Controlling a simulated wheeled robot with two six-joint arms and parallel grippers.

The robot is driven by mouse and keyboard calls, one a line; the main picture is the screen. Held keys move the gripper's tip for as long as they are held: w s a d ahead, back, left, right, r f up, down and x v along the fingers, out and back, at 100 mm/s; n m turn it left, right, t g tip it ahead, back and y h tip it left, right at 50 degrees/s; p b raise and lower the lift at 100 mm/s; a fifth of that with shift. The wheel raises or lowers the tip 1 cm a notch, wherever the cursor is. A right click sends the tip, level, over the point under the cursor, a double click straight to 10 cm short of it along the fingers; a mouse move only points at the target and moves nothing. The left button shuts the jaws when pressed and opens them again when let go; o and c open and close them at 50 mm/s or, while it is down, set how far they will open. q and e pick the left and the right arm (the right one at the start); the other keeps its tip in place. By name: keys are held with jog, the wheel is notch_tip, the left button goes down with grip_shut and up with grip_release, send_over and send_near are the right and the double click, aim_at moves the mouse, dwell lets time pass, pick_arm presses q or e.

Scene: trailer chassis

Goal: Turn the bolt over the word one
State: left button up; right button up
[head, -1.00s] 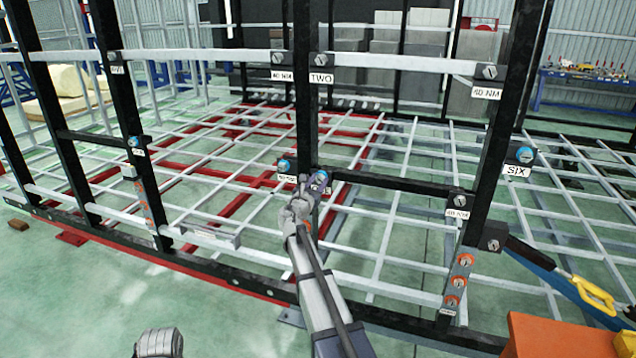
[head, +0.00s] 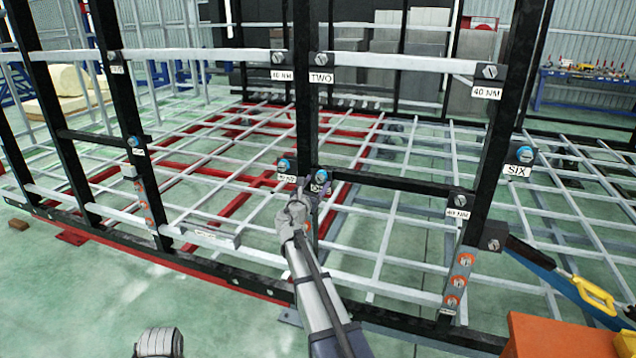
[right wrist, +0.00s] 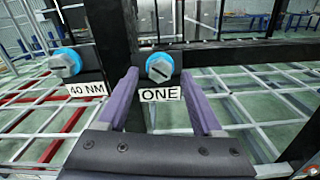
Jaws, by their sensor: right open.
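The bolt over the word ONE (right wrist: 160,67) has a grey slotted hex head with a blue ring, on a dark plate on a black post. Its white ONE label (right wrist: 160,94) is just below it. In the head view this bolt (head: 321,176) is small, beside the post. My right gripper (right wrist: 160,82) is open, its two purple fingers either side of the bolt and label in the picture, with nothing held. I cannot tell whether the fingers touch the bolt. In the head view my right gripper (head: 309,188) partly covers the label.
A similar blue-ringed bolt (right wrist: 67,62) over a 40 NM label sits just left. Bolts over TWO (head: 321,59) and SIX (head: 524,154) are on other joints. Black posts and grey rails surround my right arm. An orange box (head: 565,336) stands at front right.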

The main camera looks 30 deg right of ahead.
jog(key=v, duration=0.5)
jog(key=shift+s+a, duration=0.25)
jog(key=shift+a, duration=0.05)
jog(key=s+a+f+m+g+y+p, duration=0.1)
jog(key=s+a+f+m+g+y, duration=0.2)
jog(key=s+a+f+m, duration=0.6)
jog(key=s+a+f+m+g+y, duration=0.3)
jog(key=s+a+f+m+g, duration=0.25)
jog(key=a, duration=0.55)
jog(key=s+a+f+m+g+y, duration=0.1)
jog(key=s+a+f+m+y, duration=0.1)
jog(key=s+a, duration=0.6)
jog(key=s+a+f+m+g+y+p, duration=0.1)
jog(key=s+a+f+m+g+y, duration=0.1)
jog(key=s+a, duration=0.6)
jog(key=shift+s+a+f+m+y, duration=0.4)
jog(key=shift+s+f+m+y, duration=0.25)
jog(key=shift+s+m+y, duration=0.4)
jog(key=shift+g, duration=0.25)
